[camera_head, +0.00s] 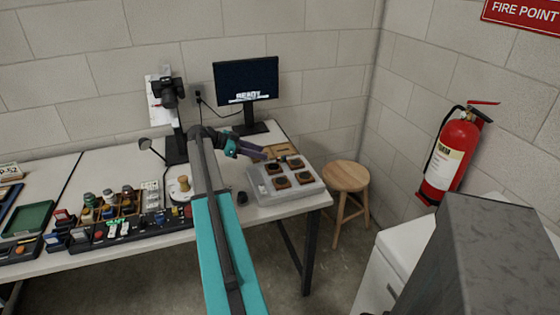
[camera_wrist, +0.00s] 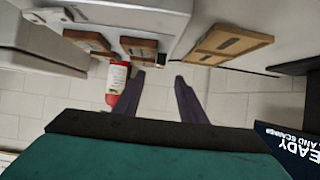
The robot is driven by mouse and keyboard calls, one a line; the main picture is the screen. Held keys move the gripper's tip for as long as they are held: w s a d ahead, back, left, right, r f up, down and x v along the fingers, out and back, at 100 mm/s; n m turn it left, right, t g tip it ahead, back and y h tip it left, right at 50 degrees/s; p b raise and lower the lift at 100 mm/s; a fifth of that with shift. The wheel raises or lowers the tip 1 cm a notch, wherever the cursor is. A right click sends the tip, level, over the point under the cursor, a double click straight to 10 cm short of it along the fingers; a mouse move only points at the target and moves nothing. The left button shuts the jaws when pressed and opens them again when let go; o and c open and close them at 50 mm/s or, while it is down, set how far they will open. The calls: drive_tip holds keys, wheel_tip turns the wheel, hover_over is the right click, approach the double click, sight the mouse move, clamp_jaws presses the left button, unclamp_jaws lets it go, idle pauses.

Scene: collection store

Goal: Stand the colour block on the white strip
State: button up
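My gripper (camera_head: 262,153) reaches over the right end of the table, beside a flat tan wooden piece (camera_head: 278,151) with dark slots. In the wrist view my gripper (camera_wrist: 160,76) has its two dark fingers apart with nothing between them. The wooden piece (camera_wrist: 229,43) shows there beyond and right of the fingers. I cannot clearly pick out the colour block or the white strip in either view. The small items on the table are too small to tell apart, and my arm hides part of the table's middle.
A grey tray (camera_head: 291,192) with several brown-and-black pieces stands at the table's right end. A monitor (camera_head: 246,80) and a camera stand (camera_head: 175,145) are behind. Small items and a green tray (camera_head: 29,219) fill the left. A stool (camera_head: 346,177) and fire extinguisher (camera_head: 451,158) are right.

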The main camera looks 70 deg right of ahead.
sight(280, 157)
drive_tip(key=shift+p+x, duration=0.3)
drive_tip(key=shift+x, duration=1.85)
drive_tip(key=shift+p+x, duration=0.9)
drive_tip(key=shift+x, duration=1.7)
drive_tip(key=shift+r, duration=0.15)
drive_tip(key=shift+c, duration=0.3)
clamp_jaws()
